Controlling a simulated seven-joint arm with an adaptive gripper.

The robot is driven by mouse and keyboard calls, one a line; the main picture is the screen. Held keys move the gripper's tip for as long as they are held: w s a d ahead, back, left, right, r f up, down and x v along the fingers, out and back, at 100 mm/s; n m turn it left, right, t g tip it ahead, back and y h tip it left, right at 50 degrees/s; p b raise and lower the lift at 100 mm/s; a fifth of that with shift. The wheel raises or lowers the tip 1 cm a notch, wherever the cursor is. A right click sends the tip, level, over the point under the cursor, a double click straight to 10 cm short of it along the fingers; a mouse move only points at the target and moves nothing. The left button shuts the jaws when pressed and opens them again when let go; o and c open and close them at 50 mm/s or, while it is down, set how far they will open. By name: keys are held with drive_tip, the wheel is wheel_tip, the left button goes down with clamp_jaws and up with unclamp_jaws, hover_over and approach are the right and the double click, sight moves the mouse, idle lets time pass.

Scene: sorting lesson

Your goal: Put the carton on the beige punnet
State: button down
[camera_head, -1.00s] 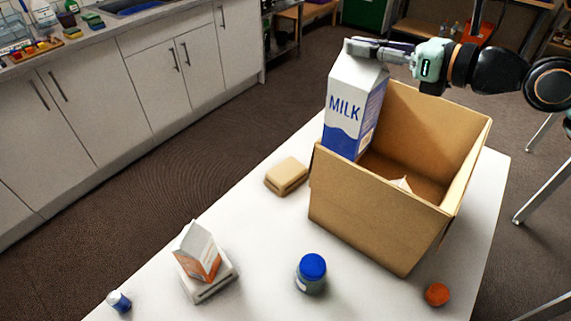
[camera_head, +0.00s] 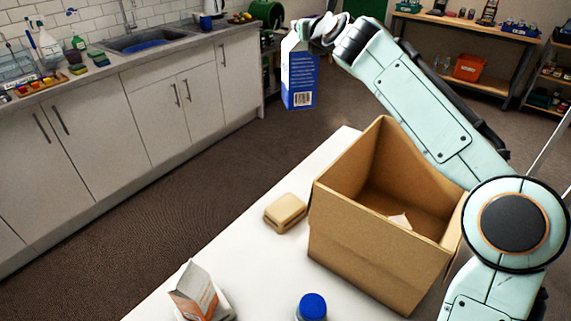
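The milk carton (camera_head: 300,80), white and blue with a barcode on the side facing me, hangs upright in the air at the top middle of the head view. My gripper (camera_head: 303,29) is shut on its top ridge; the fingers are partly hidden. The beige punnet (camera_head: 285,213) sits on the white table, left of the cardboard box. It lies lower in the picture than the carton, well apart from it. It looks like a small, closed tan block with a seam.
An open cardboard box (camera_head: 375,246) stands on the white table (camera_head: 255,262), something white inside. In front are a blue-lidded jar (camera_head: 312,306) and a small orange-white carton (camera_head: 192,290) on a pale base. A counter with a sink (camera_head: 150,40) runs along the left.

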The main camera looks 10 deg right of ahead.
sight(285, 51)
drive_tip(key=a+f, duration=0.1)
drive_tip(key=w+f+m+h, duration=0.1)
drive_tip(key=f, duration=0.1)
drive_tip(key=w+a+f+h, duration=0.1)
drive_tip(key=f, duration=0.1)
drive_tip(key=shift+a+f, duration=0.15)
drive_tip(key=shift+a, duration=0.2)
wheel_tip(285, 51, down, 29)
drive_tip(key=shift+s+f, duration=0.1)
drive_tip(key=shift+f, duration=0.05)
drive_tip(key=shift+f, duration=0.15)
drive_tip(key=c, duration=1.2)
unclamp_jaws()
drive_tip(key=shift+c, duration=0.2)
